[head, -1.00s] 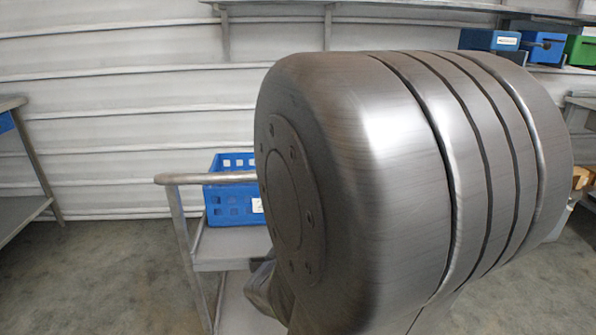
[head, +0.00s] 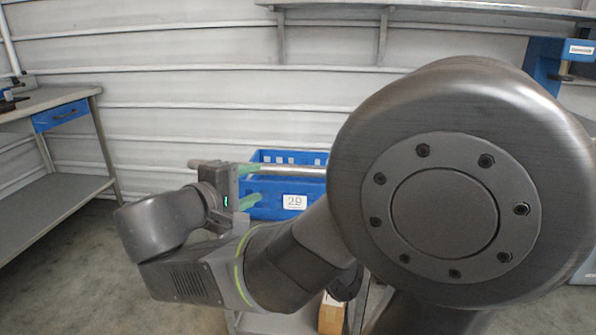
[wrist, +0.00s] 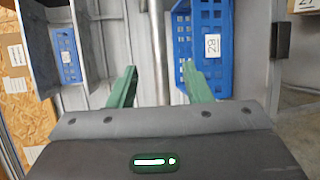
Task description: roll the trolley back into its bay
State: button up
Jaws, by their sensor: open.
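The trolley's pale handle bar (head: 300,170) shows beyond my arm. A blue crate (head: 283,193) with a "29" label rides on the trolley, behind the bar. My gripper (head: 250,185) is at the left end of the bar, its green fingers apart. In the wrist view the bar (wrist: 158,45) runs between the open fingers of my gripper (wrist: 159,68), with a gap on each side; I cannot tell whether the tips reach past it. The crate (wrist: 200,50) lies to its right there. My arm hides most of the trolley's lower part.
A workbench (head: 45,102) with a blue drawer stands at the left. A shelf (head: 430,10) runs along the ribbed wall. A cardboard box (head: 331,315) sits low under my arm. The wrist view shows a chipboard panel (wrist: 14,60) at left. Floor (head: 80,270) is clear at left.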

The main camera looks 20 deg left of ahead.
aim_at(288, 168)
jog(key=b+x, duration=0.3)
jog(key=x, duration=1)
jog(key=shift+w+a, duration=0.1)
jog(key=shift+w, duration=0.25)
grip_shut()
